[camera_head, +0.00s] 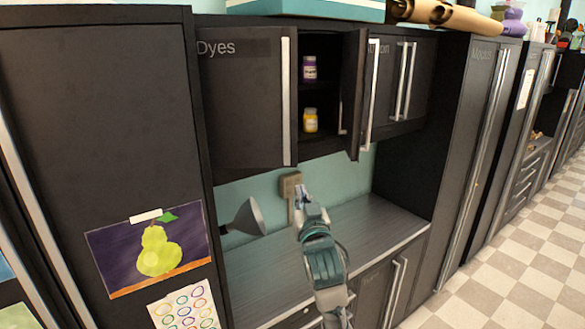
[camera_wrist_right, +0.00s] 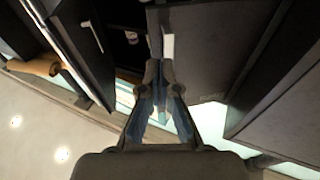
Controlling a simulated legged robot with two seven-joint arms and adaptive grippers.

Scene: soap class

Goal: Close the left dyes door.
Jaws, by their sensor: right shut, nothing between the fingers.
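The left Dyes door (camera_head: 245,105) is a dark upper cabinet door with a vertical silver handle (camera_head: 286,100) along its right edge. It looks shut or nearly shut; I cannot tell if it is fully flush. It also shows upside down in the right wrist view (camera_wrist_right: 205,50), with its pale handle (camera_wrist_right: 168,48). My right gripper (camera_head: 300,191) is shut and empty, below the door's lower right corner in the head view. In the right wrist view its fingertips (camera_wrist_right: 158,72) overlap the door's handle edge; contact is unclear. My left gripper is not in view.
The right door (camera_head: 357,95) of this cabinet stands open, showing a purple jar (camera_head: 309,70) and a yellow jar (camera_head: 310,121) on shelves. A grey counter (camera_head: 370,225) lies below, with a grey cone-shaped object (camera_head: 247,217). A tall cabinet (camera_head: 95,110) stands left.

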